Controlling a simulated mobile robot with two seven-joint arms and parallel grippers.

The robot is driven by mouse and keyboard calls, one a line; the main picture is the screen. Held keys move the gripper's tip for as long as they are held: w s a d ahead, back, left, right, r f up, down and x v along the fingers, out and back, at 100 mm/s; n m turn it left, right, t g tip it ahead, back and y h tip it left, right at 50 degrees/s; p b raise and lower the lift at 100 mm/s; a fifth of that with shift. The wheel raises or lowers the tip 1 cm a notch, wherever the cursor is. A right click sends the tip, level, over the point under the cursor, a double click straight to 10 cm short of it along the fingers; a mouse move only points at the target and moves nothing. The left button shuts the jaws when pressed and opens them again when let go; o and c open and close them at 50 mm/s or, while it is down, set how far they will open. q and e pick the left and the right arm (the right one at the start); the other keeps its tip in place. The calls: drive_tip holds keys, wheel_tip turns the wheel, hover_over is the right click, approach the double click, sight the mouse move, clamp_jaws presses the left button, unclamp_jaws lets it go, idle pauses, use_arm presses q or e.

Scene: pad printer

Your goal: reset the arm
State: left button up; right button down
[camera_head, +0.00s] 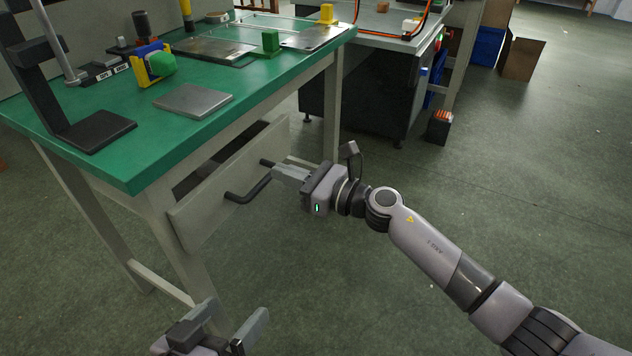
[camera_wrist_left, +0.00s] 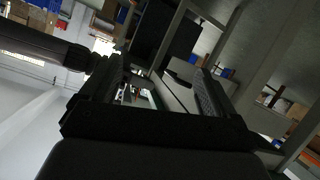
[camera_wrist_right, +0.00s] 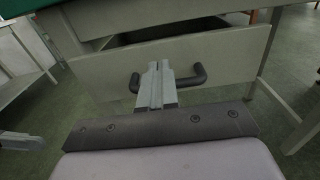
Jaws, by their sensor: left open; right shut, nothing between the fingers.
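My right gripper (camera_head: 278,170) is shut and empty. Its fingertips are at the black bar handle (camera_head: 246,194) on the grey drawer front (camera_head: 200,212) under the green-topped table. In the right wrist view the closed fingers (camera_wrist_right: 156,72) overlap the middle of the handle (camera_wrist_right: 196,78); whether they touch it I cannot tell. A dark opening shows behind the drawer front, so the drawer stands partly out. My left gripper (camera_head: 228,326) is open and empty at the bottom of the head view, low in front of the table; its fingers also show in the left wrist view (camera_wrist_left: 160,98).
The green table (camera_head: 130,165) carries a grey plate (camera_head: 193,100), a green block (camera_head: 271,41), a yellow-and-blue fixture (camera_head: 140,70) and a black stand (camera_head: 95,132). A second workbench (camera_head: 385,45) stands behind. The floor to the right is open.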

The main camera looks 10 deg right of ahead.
use_arm(q)
drive_tip(key=shift+s+a+f+y+p, duration=0.15)
drive_tip(key=shift+a+y+p, duration=0.05)
drive_tip(key=shift+a, duration=0.15)
drive_tip(key=shift+s+a+f+y+p, duration=0.1)
drive_tip(key=shift+s+a+y+p, duration=0.1)
drive_tip(key=shift+a, duration=0.15)
use_arm(e)
drive_tip(key=v, duration=0.6)
